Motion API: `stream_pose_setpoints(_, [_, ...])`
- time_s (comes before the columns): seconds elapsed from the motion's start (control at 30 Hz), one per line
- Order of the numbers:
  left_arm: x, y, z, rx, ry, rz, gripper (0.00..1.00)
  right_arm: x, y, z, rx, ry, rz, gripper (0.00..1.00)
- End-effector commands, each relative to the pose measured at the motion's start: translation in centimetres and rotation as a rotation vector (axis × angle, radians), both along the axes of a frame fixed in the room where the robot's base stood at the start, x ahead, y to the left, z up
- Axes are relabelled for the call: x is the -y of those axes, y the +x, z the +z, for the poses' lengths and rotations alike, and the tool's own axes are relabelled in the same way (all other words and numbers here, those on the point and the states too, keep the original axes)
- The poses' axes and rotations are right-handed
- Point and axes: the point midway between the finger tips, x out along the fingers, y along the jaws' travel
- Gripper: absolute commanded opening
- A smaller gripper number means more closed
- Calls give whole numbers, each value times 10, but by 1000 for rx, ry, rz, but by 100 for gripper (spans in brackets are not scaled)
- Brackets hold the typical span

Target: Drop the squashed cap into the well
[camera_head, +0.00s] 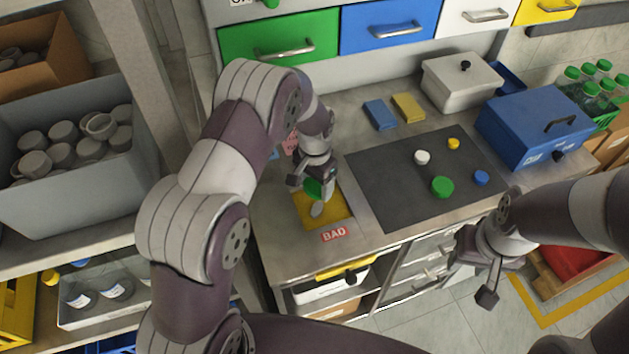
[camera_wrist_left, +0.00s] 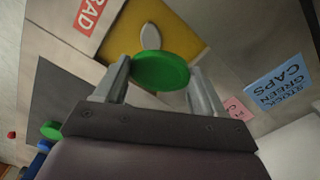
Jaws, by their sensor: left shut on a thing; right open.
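My left gripper (camera_head: 312,183) is shut on a green cap (camera_wrist_left: 160,71), held between its fingertips above the yellow well (camera_head: 338,201). The cap looks oval in the left wrist view; I cannot tell how much of that is the viewing angle. In the head view the gripper partly hides the green cap (camera_head: 314,190). A pale oval thing (camera_head: 318,209) shows within the yellow area. My right gripper (camera_head: 472,281) is open and empty, past the counter's front edge.
A dark mat (camera_head: 390,170) right of the well bears a white cap (camera_head: 422,157), a green cap (camera_head: 442,187), a blue cap (camera_head: 481,177) and a yellow cap (camera_head: 453,144). A blue box (camera_head: 530,125) and a lidded pale box (camera_head: 452,85) stand behind.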

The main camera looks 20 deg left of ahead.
Motion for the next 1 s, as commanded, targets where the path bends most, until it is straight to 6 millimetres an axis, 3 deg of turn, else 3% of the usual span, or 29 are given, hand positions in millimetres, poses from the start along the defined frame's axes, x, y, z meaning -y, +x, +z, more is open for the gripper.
stream_pose_setpoints(0.03, [0,0,0,0,0,0,79,0,0,0,0,0,0,43])
stream_pose_setpoints(0.1, [0,0,0,0,0,0,99,0,0,0,0,0,0,43])
stream_pose_setpoints(0.37, [0,0,1,0,0,0,99,0,0,0,0,0,0,43])
stream_pose_setpoints(0.47, [0,1,10,2,0,0,99,0,0,-3,0,0,0,43])
stream_pose_setpoints(0.8, [0,1,95,4,-1,0,99,0,0,-18,0,0,0,43])
stream_pose_setpoints(1.0, [-1,0,125,1,0,0,99,0,0,-17,0,0,0,43])
